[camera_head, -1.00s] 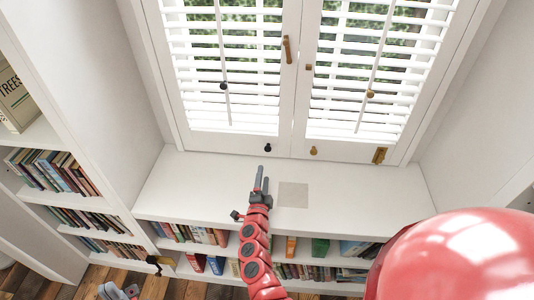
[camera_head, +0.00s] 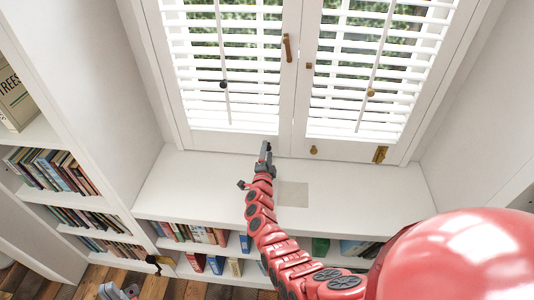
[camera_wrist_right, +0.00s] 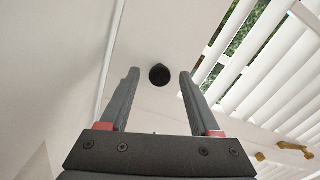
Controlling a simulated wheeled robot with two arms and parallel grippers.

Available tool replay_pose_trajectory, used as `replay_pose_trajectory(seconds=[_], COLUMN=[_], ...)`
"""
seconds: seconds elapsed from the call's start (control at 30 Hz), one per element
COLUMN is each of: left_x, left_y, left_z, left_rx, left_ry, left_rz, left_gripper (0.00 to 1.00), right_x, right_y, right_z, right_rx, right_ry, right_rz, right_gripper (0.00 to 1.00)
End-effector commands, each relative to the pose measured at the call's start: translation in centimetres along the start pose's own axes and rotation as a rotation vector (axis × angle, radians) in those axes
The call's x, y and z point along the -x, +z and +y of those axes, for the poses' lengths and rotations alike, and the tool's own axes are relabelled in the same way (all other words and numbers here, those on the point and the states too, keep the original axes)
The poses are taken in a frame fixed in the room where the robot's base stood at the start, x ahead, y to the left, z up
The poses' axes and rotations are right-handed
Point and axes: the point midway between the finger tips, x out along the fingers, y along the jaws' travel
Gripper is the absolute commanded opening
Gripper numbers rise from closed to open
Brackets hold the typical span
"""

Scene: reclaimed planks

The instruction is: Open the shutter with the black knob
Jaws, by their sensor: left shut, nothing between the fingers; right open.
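The left shutter panel (camera_head: 230,143) is closed, flush beside the right panel (camera_head: 330,150). My right gripper (camera_head: 265,147) is at the bottom rail of the left panel and covers the black knob in the head view. In the right wrist view the black knob (camera_wrist_right: 159,75) shows between the two spread fingertips of this gripper (camera_wrist_right: 159,82), with a gap on each side. Whether the fingertips reach past it is hard to tell. My left gripper (camera_head: 128,291) is shut at the bottom left edge, low over the floor, partly cut off.
A brass knob (camera_head: 313,150) and a brass latch (camera_head: 380,154) are on the right panel. A brass handle (camera_head: 287,48) is near the middle. A black bead (camera_head: 222,85) hangs on the left tilt rod. The white sill (camera_head: 360,190) is mostly clear, above bookshelves.

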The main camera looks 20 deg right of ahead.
Motion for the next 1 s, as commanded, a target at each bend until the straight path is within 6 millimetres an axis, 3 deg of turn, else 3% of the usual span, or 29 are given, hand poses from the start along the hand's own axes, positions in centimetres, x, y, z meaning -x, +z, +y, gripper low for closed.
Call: replay_pose_trajectory(seconds=[0.13, 0.4, 0.5, 1.0], left_x=[-0.01, 0.0, -0.01, 0.0], left_y=[0.0, 0.01, 0.0, 0.0], left_z=[0.0, 0.0, 0.0, 0.0], left_rx=[0.0, 0.0, 0.0, 0.0], left_ry=[0.0, 0.0, 0.0, 0.0], left_rz=[0.0, 0.0, 0.0, 0.0], left_gripper=[0.0, 0.0, 0.0, 0.0], right_x=[0.02, 0.03, 0.03, 0.03], right_y=[-0.01, -0.02, -0.02, -0.03], right_z=[0.01, 0.02, 0.02, 0.04], right_rx=[0.0, 0.001, 0.001, 0.001], right_ry=[0.0, 0.0, 0.0, 0.0], right_rz=[0.0, 0.0, 0.0, 0.0], right_gripper=[0.62, 0.13, 0.0, 0.0])
